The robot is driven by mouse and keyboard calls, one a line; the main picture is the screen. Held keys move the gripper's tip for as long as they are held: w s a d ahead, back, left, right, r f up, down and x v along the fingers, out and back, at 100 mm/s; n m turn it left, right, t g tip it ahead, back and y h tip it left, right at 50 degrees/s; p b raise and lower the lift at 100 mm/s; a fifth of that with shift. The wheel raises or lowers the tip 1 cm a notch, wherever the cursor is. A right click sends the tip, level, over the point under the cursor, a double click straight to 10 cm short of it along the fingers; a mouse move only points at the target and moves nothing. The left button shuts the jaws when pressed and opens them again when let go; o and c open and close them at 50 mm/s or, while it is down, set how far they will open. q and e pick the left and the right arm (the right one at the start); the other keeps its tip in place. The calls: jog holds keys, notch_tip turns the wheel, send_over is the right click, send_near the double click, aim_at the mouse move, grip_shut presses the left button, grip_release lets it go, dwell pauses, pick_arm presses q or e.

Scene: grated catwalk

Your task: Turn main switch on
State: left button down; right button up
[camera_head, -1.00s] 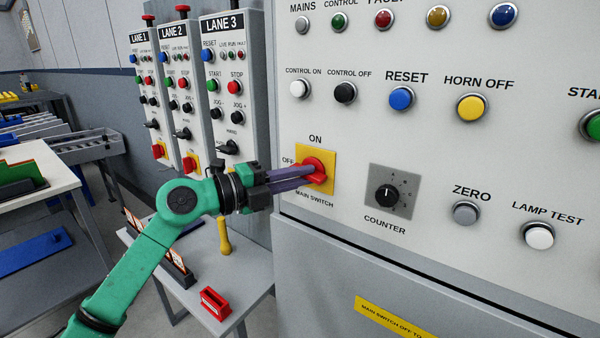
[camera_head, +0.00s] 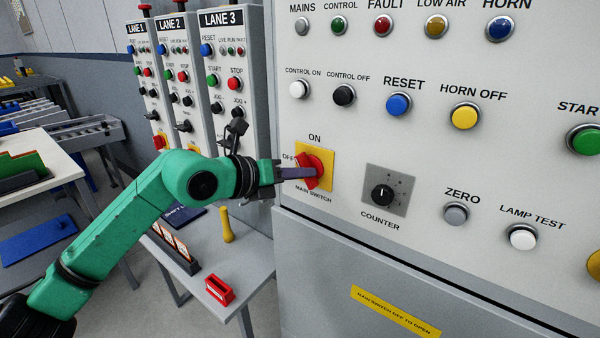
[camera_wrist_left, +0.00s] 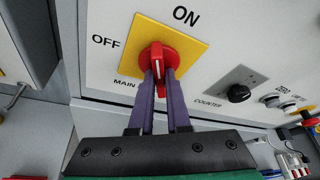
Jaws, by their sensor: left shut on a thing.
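The main switch (camera_head: 318,164) is a red rotary knob on a yellow square plate (camera_head: 327,184), with ON printed above it and OFF at its left. My left gripper (camera_head: 309,171) reaches in from the left with its purple fingers at the knob. In the left wrist view the two fingers (camera_wrist_left: 158,82) lie on either side of the red knob's grip (camera_wrist_left: 157,57), shut on it. A white mark runs along the grip. The fingers hide part of the knob, and its exact pointing between OFF and ON is hard to tell. My right gripper does not show.
The counter dial (camera_head: 382,195) sits right of the switch, with buttons around it on the grey panel. Three lane boxes (camera_head: 222,85) stand at the left. A small table (camera_head: 243,280) below holds a red holder (camera_head: 219,290) and a yellow-handled thing (camera_head: 226,225).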

pick_arm(q)
jog(key=shift+d+f+m+t+y+b, duration=0.1)
jog(key=shift+m+t+y+b, duration=0.5)
jog(key=shift+m+y+b, duration=1.15)
jog(key=shift+m+h+b, duration=0.3)
jog(key=shift+m+h, duration=0.05)
jog(key=shift+m, duration=0.1)
jog(key=c, duration=0.9)
grip_release()
